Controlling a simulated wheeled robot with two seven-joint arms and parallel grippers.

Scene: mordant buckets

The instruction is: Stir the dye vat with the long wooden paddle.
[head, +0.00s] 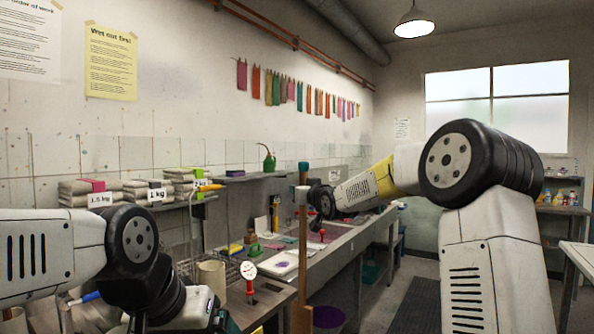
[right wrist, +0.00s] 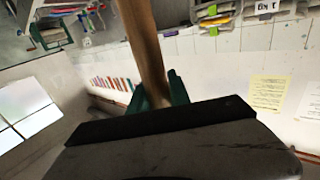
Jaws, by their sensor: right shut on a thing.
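The long wooden paddle (head: 302,255) stands close to upright in the head view, its lower end running down to the bottom edge. My right gripper (head: 309,200) is shut around its upper shaft. In the right wrist view the shaft (right wrist: 145,45) passes between the green fingers (right wrist: 160,92). A round vessel with purple contents (head: 328,317), which looks like the dye vat, shows low beside the paddle and is cut by the frame edge. I cannot tell whether the paddle's end is inside it. My left wrist (head: 165,300) is at lower left; its fingertips are not clear.
A long workbench (head: 345,240) along the wall holds a white tray (head: 284,263), a dial thermometer (head: 249,271) and a beige pot (head: 212,272). Labelled bags (head: 90,192) lie on a shelf. A dark floor mat (head: 415,305) lies on open floor at right.

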